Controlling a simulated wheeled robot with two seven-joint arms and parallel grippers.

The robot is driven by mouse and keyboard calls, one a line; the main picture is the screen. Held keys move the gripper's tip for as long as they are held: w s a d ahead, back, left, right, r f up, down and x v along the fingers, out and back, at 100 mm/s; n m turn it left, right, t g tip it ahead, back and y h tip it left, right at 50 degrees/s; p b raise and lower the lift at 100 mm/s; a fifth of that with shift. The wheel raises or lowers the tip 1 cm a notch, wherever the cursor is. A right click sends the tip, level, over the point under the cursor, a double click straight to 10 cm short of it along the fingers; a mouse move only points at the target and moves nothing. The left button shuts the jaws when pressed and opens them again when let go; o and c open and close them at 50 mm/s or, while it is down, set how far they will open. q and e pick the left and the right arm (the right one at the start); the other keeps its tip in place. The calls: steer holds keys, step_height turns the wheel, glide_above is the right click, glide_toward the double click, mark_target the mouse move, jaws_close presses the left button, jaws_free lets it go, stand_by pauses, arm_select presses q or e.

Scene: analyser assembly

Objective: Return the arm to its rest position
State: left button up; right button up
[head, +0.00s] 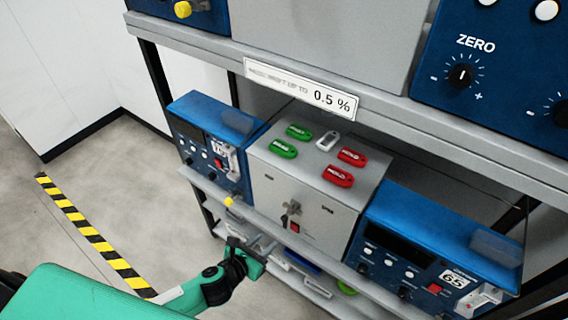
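My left arm (95,292), green with a white link and black joints, comes in from the lower left. My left gripper (250,256) is at its end, in front of the rack's lower part and below the blue analyser on the left (215,145). It is small and dark against the shelf, and I cannot tell whether its fingers are open or shut. I see nothing clearly held in it. My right gripper is not in view.
A grey box (305,200) carries red, green and white tags on top. A second blue analyser (440,250) stands to its right. The upper shelf edge (400,110) overhangs them. Open floor (90,190) with a yellow-black stripe (85,228) lies left.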

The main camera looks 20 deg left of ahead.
arm_select(q)
steer(key=shift+f, duration=0.1)
steer(key=s+a+f+m+g+y+b, duration=0.1)
steer(key=s+a+f+m+b, duration=0.15)
steer(key=f+m, duration=0.55)
steer(key=s+a+f+m+g+b, duration=0.1)
steer(key=s+a+f+m, duration=0.3)
steer(key=f, duration=0.9)
steer(key=s+a+f+m+g+y+b, duration=0.1)
steer(key=f+m+b, duration=0.1)
steer(key=f+m, duration=0.65)
steer(key=s+f+m+g+y+b, duration=0.1)
steer(key=s+f+m+g+b, duration=0.1)
steer(key=s+f+m+g, duration=0.2)
steer(key=s+a+f+m+g+y+b, duration=0.1)
steer(key=s+f+m+g, duration=0.3)
steer(key=s+f+m, duration=0.6)
steer(key=s+f, duration=0.4)
steer(key=s, duration=0.4)
steer(key=s+f+b, duration=0.1)
steer(key=s+f, duration=0.3)
steer(key=s, duration=0.4)
steer(key=shift+a+f+g+y, duration=0.25)
steer(key=shift+f+g+y, duration=0.05)
steer(key=shift+f, duration=0.1)
steer(key=shift+w, duration=0.1)
